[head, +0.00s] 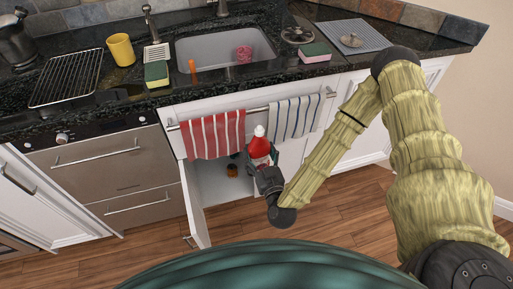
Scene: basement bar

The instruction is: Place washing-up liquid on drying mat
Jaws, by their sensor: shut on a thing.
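The washing-up liquid (259,146) is a red bottle with a white cap. It stands roughly upright in my gripper (262,166), which is shut on it in front of the open cupboard under the sink. The bottle's lower part is hidden by the gripper. The drying mat (372,33) is a grey ribbed mat on the dark worktop, right of the sink. A small beige, knobbed object (351,41) lies on it. The bottle is below the worktop and apart from the mat.
A red striped towel (213,135) and a blue striped towel (295,117) hang on a rail by the bottle. The cupboard door (194,203) stands open. A pink sponge (315,52) and a round dark strainer (297,35) lie between sink (195,52) and mat.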

